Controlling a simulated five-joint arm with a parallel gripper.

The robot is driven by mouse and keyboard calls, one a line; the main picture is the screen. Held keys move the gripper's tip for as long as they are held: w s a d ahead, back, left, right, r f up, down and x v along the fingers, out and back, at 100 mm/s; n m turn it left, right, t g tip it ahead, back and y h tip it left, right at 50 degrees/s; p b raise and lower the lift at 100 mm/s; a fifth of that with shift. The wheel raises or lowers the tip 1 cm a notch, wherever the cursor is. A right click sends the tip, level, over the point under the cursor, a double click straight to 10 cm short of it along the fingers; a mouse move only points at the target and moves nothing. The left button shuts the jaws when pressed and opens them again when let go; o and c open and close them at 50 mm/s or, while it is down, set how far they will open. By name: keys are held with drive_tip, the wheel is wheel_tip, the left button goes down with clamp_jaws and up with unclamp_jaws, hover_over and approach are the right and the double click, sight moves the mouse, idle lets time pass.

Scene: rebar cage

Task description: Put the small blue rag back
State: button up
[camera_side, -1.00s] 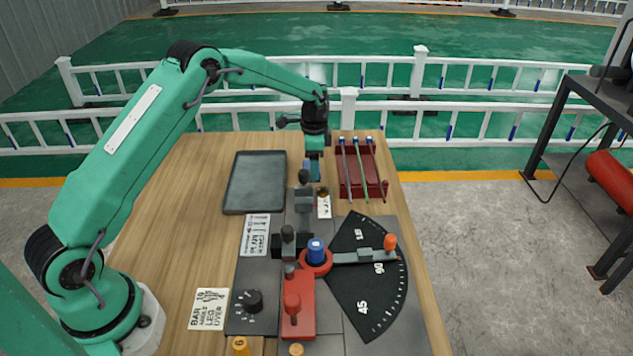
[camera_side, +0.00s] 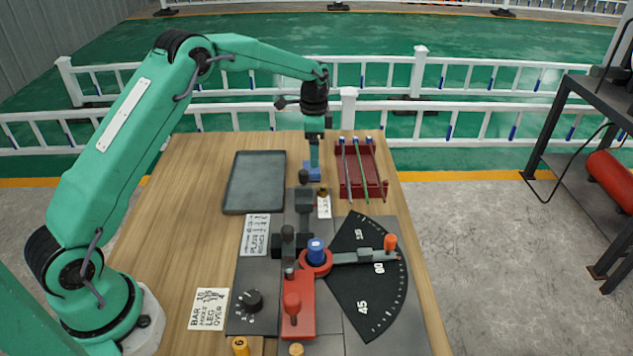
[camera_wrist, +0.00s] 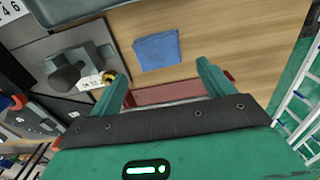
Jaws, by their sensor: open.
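The small blue rag (camera_side: 311,172) lies on the wooden table, between the grey tray and the red rack in the side view. In the wrist view the blue rag (camera_wrist: 157,50) lies flat on the wood, beyond the fingertips and between their lines. My gripper (camera_side: 315,163) points down just above the rag in the side view and hides part of it. In the wrist view my gripper (camera_wrist: 158,80) has its two green fingers spread wide, with nothing between them. The rag is apart from both fingers there.
The grey tray (camera_side: 256,208) stands left of the rag. The red rack (camera_side: 350,190) with several bars stands close on its right. The bending fixture (camera_side: 304,205) with its black dial plate (camera_side: 368,305) is nearer the camera. Bare wood (camera_side: 205,170) lies left of the tray.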

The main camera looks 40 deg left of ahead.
wheel_tip(320, 180, up, 7)
idle(0.4)
drive_tip(key=shift+r, duration=0.15)
idle(0.4)
drive_tip(key=s+d+r+n+t, duration=0.1)
drive_tip(key=s+d+r+n, duration=0.1)
drive_tip(key=s+r, duration=0.55)
drive_tip(key=s+d+r+n+t, duration=0.2)
drive_tip(key=s+r, duration=0.5)
drive_tip(key=s, duration=0.2)
drive_tip(key=s+d+f+n+t, duration=0.1)
drive_tip(key=s+n, duration=0.1)
drive_tip(key=s, duration=0.7)
drive_tip(key=s+d+f+n+t, duration=0.1)
drive_tip(key=s+f+n, duration=0.1)
drive_tip(key=s, duration=0.8)
drive_tip(key=shift+s+d+f+n+t, duration=0.25)
drive_tip(key=shift+s+n+t, duration=0.05)
drive_tip(key=shift+n, duration=0.2)
